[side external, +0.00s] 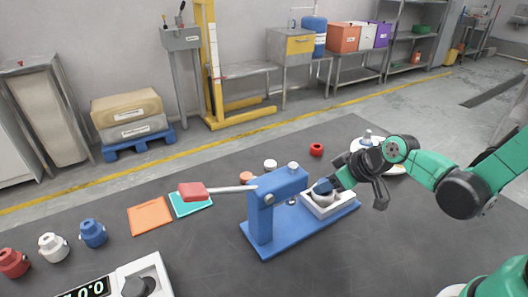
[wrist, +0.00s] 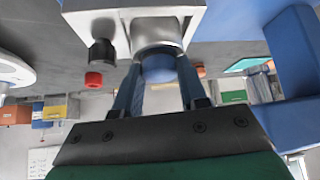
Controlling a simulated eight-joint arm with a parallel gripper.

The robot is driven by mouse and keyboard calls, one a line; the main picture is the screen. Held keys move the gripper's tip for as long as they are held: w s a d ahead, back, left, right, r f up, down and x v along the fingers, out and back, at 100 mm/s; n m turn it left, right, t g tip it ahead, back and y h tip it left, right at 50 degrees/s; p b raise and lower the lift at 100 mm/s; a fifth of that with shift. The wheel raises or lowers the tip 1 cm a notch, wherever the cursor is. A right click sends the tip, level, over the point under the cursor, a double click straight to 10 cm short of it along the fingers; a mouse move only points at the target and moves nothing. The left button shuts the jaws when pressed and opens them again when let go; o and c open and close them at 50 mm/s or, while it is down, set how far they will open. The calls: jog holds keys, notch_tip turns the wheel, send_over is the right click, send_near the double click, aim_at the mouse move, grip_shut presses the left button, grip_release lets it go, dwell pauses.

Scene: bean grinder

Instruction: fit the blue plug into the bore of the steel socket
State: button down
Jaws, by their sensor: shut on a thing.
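The blue plug (side external: 322,187) is held between the fingers of my gripper (side external: 330,184), at the white block on the press's blue base. In the wrist view, the plug (wrist: 158,69) sits between the two fingers of my gripper (wrist: 158,86). The steel socket (wrist: 160,36) is set in the white block (wrist: 85,18); its rim is right against or just beyond the plug. The white block also shows in the side view (side external: 340,204). The bore is hidden by the plug, so I cannot tell whether the plug's end is inside it.
The blue press (side external: 262,215) stands left of the block, its red-handled lever (side external: 194,190) reaching left. Orange (side external: 150,216) and teal (side external: 185,207) mats, several coloured pots (side external: 93,233) and a scale (side external: 118,284) lie further left.

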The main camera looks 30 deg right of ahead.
jog(key=c, duration=0.8)
grip_release()
jog(key=shift+d+f+g, duration=0.2)
jog(key=shift+f+g, duration=0.3)
jog(key=shift+f, duration=0.2)
jog(key=shift+o, duration=0.2)
jog(key=shift+s+r, duration=0.1)
jog(key=shift+r, duration=0.65)
jog(key=s+r+m+h, duration=0.1)
jog(key=s+r+m, duration=0.1)
jog(key=s+r, duration=0.3)
jog(key=shift+s+a+r+m+t+h, duration=0.15)
jog(key=shift+s+r+m+t+h, duration=0.2)
jog(key=shift+r, duration=1.6)
